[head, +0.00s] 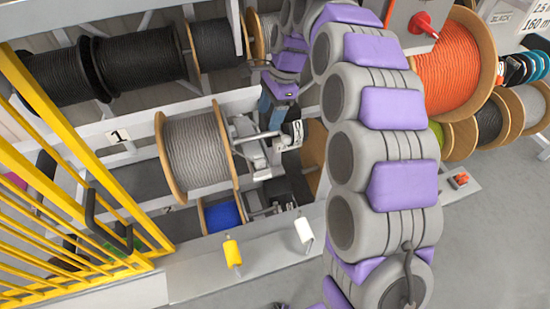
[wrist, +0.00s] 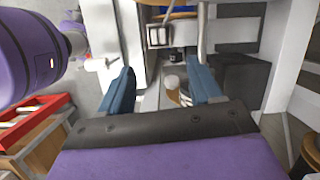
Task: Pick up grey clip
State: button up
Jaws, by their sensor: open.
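My gripper (wrist: 163,72) shows in the wrist view as two blue fingers held wide apart, with nothing gripped between them. In the head view my gripper (head: 270,112) reaches in at the reel rack, right of the large grey cable reel (head: 195,150). Grey metal fittings (head: 258,152) sit just below it, beside that reel. I cannot tell for certain which part there is the grey clip. In the wrist view a small pale round-ended piece (wrist: 173,83) lies beyond the fingers, near the right one; it is too small to identify.
A yellow barred gate (head: 75,165) stands at the left. Black cable reels (head: 135,62) hang above, and a blue reel (head: 222,215) sits lower. An orange reel (head: 450,70) is at the right. A yellow roller (head: 232,252) and a white roller (head: 304,231) stand on the front beam.

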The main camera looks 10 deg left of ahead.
jog(key=m, duration=0.1)
jog(key=b, duration=0.3)
send_over(260, 158)
jog(key=f, duration=1.2)
jog(key=shift+w, duration=0.25)
jog(key=f+b, duration=0.2)
jog(key=f, duration=0.3)
jog(key=shift+s+f, duration=0.1)
jog(key=shift+s, duration=0.1)
jog(key=shift+c, duration=0.5)
jog(key=c, duration=1)
jog(key=shift+o, duration=0.2)
